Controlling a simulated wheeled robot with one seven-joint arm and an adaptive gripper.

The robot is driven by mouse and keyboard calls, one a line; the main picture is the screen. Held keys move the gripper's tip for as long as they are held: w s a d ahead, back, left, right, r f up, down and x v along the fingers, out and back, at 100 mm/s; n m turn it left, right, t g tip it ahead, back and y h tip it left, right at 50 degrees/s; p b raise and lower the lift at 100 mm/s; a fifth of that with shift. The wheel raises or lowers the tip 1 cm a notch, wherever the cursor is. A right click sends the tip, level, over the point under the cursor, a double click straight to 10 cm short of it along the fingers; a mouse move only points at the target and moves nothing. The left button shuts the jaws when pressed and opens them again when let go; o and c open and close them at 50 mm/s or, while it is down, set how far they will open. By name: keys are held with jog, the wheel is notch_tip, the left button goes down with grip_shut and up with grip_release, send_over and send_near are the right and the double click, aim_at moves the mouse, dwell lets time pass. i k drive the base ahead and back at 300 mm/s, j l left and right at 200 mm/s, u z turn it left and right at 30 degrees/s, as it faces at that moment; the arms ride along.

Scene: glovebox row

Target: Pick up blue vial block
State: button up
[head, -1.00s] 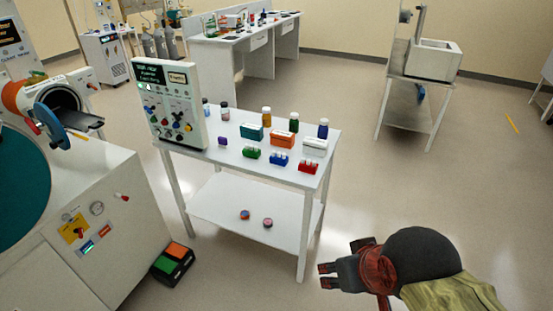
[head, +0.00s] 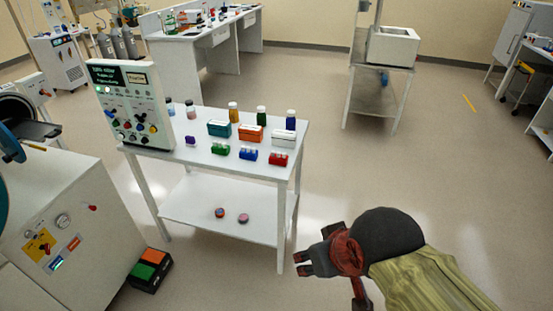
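The blue vial block (head: 248,154) sits on the front part of the white table (head: 180,162), between a green vial block (head: 220,150) on its left and a red vial block (head: 278,159) on its right. Small white-topped vials show in it. My gripper (head: 299,264) is at the lower right, in front of and to the right of the table, well apart from the block. Its fingers point left and look spread, with nothing seen between them.
Behind the block stand a teal box (head: 219,129), an orange box (head: 251,133) and a white box (head: 285,142), with several bottles. A control panel (head: 131,103) stands at the table's left end. A foot pedal (head: 149,269) lies on the floor. Floor right of the table is clear.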

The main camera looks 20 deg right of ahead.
aim_at(248, 153)
jog(key=i+j, duration=0.65)
jog(key=j, duration=0.3)
jog(key=i+j, duration=0.65)
jog(key=j, duration=0.3)
jog(key=i+l+z, duration=0.05)
